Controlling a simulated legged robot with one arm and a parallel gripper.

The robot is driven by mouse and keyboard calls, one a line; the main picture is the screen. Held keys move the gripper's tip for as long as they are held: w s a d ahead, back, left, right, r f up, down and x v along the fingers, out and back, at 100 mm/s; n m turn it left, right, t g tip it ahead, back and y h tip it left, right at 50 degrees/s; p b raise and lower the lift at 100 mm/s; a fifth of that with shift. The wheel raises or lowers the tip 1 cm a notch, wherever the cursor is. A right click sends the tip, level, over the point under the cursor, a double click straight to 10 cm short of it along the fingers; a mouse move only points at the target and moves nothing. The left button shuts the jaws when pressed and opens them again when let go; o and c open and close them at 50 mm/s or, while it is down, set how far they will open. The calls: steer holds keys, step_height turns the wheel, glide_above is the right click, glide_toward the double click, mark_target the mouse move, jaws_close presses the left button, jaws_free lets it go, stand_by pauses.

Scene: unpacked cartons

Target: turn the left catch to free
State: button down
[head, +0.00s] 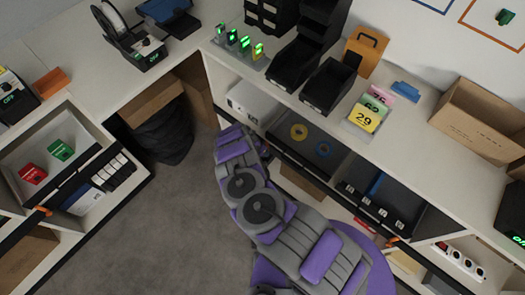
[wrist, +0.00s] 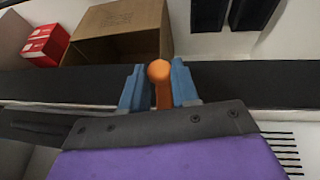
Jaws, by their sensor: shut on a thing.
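An orange catch (wrist: 159,72) stands against a dark rail in the wrist view, its rounded end up and its narrow stem running down between my fingers. My gripper (wrist: 158,90) has its two blue fingers closed on either side of the stem. In the head view my arm reaches to the front of the long counter, left of its middle; the fingers and the held catch are hidden there. Another orange catch (head: 393,239) shows at the right on the same counter's front, and one more (head: 42,210) on the left unit.
The dark rail (wrist: 60,84) crosses the wrist view. Behind it are an open cardboard box (wrist: 118,30) and red boxes (wrist: 45,44). In the head view, black bins (head: 330,85) and number cards (head: 364,117) stand on the counter. Grey floor (head: 150,230) is clear left of my arm.

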steer(key=h+b, duration=0.1)
steer(key=g+h+b, duration=0.1)
steer(key=b, duration=0.1)
steer(key=shift+w+a+f+n, duration=0.1)
steer(key=shift+w+a+n, duration=0.1)
steer(key=shift+a+n, duration=0.1)
steer(key=c, duration=0.9)
jaws_free()
steer(key=shift+a, duration=0.1)
steer(key=shift+o, duration=0.2)
steer(key=p+v, duration=0.4)
steer(key=v, duration=1.3)
steer(key=shift+w+p, duration=0.25)
steer(key=shift+p, duration=0.15)
